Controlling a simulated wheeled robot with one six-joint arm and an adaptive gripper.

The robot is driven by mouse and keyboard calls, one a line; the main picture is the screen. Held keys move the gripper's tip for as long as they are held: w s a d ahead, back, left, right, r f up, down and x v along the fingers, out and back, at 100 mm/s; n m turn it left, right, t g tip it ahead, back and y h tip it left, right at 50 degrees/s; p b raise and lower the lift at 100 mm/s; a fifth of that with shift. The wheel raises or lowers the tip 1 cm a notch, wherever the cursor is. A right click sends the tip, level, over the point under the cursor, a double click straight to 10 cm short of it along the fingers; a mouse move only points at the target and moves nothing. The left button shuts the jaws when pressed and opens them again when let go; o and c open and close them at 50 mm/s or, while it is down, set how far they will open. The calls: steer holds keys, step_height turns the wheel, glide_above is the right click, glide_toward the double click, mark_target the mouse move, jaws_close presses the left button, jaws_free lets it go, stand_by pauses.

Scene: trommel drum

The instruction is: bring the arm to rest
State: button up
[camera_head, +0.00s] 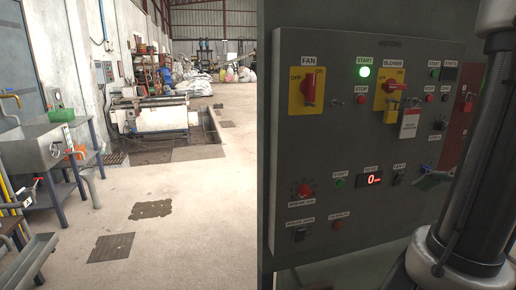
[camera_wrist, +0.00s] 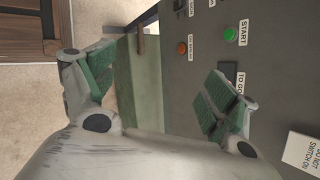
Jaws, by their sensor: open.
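My gripper (camera_wrist: 152,82) is open and empty in the wrist view, its two green-padded fingers spread wide. The grey control panel (camera_wrist: 185,50) is beyond the fingers, with the right finger overlapping it. In the head view, a finger of my gripper (camera_head: 433,179) shows in front of the panel's lower right. My arm stands at the right edge of that view and hides part of the gripper. I cannot tell whether the finger touches the panel.
The control panel (camera_head: 340,140) carries a red fan switch (camera_head: 309,88), a blower switch (camera_head: 398,90) with a yellow padlock (camera_head: 391,104) and tag (camera_head: 410,122), and a lit green start light (camera_head: 364,71). The floor between is open.

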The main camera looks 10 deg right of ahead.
steer(key=a+r+n+g+h, duration=0.1)
steer(key=a+r+n+h, duration=0.1)
steer(key=a+n, duration=0.4)
steer(key=a+r+n+g+h, duration=0.1)
steer(key=a+r+n, duration=0.4)
steer(key=n, duration=0.9)
steer(key=shift+s+a+r+h, duration=0.4)
steer(key=shift+a+h, duration=0.4)
steer(key=shift+a, duration=0.45)
steer(key=shift+s+d+f, duration=0.1)
